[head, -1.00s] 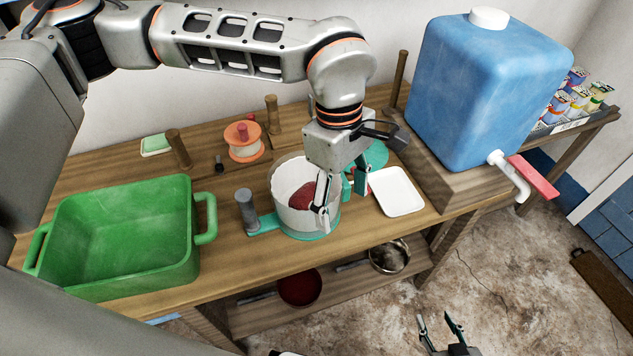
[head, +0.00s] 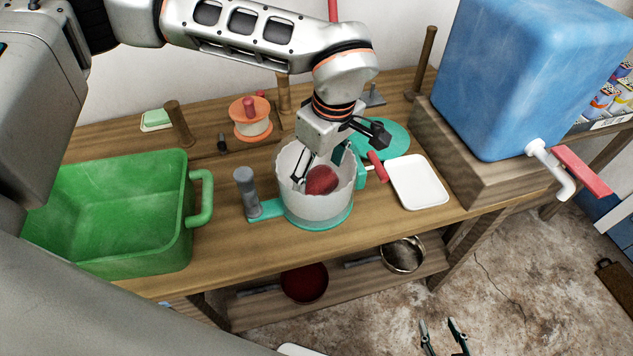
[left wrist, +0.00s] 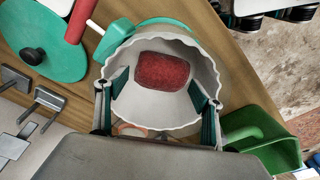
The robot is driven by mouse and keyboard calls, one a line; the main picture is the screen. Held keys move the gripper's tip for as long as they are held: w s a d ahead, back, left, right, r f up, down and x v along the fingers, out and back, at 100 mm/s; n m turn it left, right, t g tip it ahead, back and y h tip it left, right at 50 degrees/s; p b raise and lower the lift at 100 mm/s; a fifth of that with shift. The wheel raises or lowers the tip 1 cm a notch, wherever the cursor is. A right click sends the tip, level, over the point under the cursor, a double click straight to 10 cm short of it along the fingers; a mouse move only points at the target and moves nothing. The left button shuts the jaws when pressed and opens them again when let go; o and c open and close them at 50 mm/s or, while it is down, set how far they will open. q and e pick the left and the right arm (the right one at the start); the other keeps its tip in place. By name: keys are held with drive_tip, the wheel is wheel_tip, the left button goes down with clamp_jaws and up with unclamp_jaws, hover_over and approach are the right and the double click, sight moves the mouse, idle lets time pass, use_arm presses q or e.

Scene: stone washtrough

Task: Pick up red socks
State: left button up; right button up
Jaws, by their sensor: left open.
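A red rolled bundle, the red socks (head: 322,181), lies inside a white tub (head: 318,210) with a wavy rim and teal base. In the left wrist view the socks (left wrist: 162,70) lie against the tub's (left wrist: 215,75) inner wall. My left gripper (head: 320,163) points down into the tub's mouth, open and empty. In the left wrist view its fingers (left wrist: 157,92) stand wide apart, to either side of the socks and nearer the camera. I see no contact with the socks. My right gripper (head: 440,323) is open and empty over the floor at the bottom edge.
A green basin (head: 120,220) stands left of the tub, a white tray (head: 418,182) right, and a teal disc (head: 385,140) behind. A blue water container (head: 530,80) with a tap stands at the right. Wooden pegs and an orange spool (head: 250,120) are at the back.

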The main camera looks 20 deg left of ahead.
sight(317, 175)
use_arm(q)
drive_tip(key=f, duration=0.4)
drive_tip(key=shift+w+a, duration=0.15)
drive_tip(key=shift+a, duration=0.25)
drive_tip(key=c, duration=0.9)
drive_tip(key=shift+r, duration=0.1)
